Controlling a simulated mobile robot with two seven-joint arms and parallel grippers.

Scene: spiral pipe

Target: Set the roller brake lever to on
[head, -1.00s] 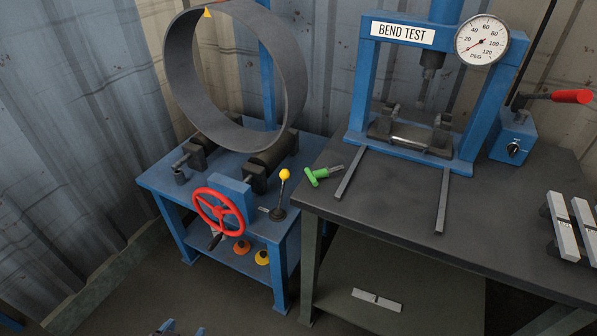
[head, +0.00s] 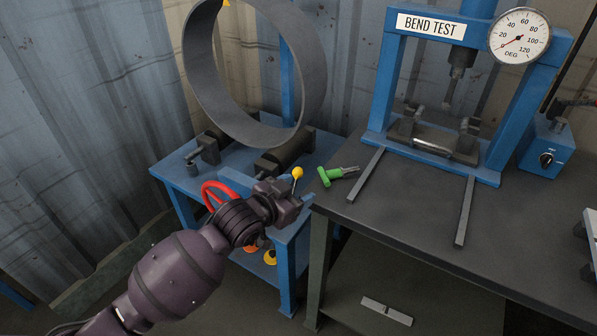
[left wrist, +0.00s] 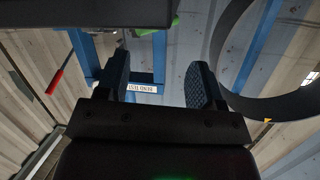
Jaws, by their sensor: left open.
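The roller brake lever, with its yellow ball knob (head: 298,173), stands at the front right corner of the blue roller stand (head: 165,172). Its base is hidden behind my left gripper. My left gripper (head: 299,196) is at the lever in the head view, just below the knob; I cannot tell whether it touches the lever. In the left wrist view the two jaws (left wrist: 158,88) are spread apart with nothing visible between them. The lever does not show clearly there. My right gripper is not in view.
A red handwheel (head: 216,192) is partly hidden behind my left arm. A big grey ring (head: 200,75) rests on the rollers. A green-handled tool (head: 331,177) lies at the edge of the dark bench (head: 400,220), beside the bend test press (head: 378,100).

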